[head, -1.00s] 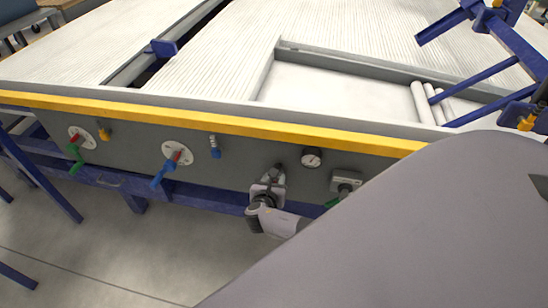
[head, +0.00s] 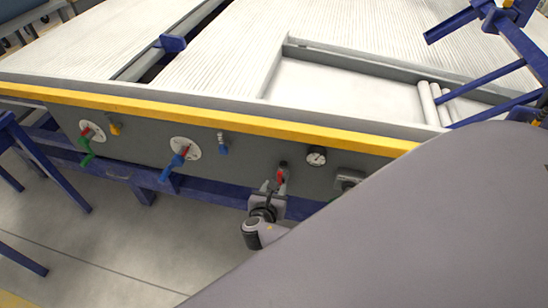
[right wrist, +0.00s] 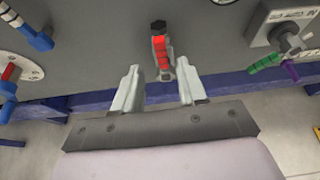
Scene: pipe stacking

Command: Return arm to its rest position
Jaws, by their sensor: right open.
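My right gripper (head: 272,190) is low in front of the grey panel in the head view, at the end of my large grey arm. Its two fingers are open and empty in the right wrist view (right wrist: 157,82). A small red handle (right wrist: 160,52) on a black-tipped fitting sits on the panel just beyond the gap between the fingers. It shows also in the head view (head: 281,175), just above the gripper. My left gripper is not in view.
The grey panel (head: 240,175) carries a green handle, a blue handle (head: 175,160), a gauge (head: 316,156) and a switch box (right wrist: 280,25). A yellow rail (head: 200,117) runs above it. White pipes (head: 428,103) lie on the table.

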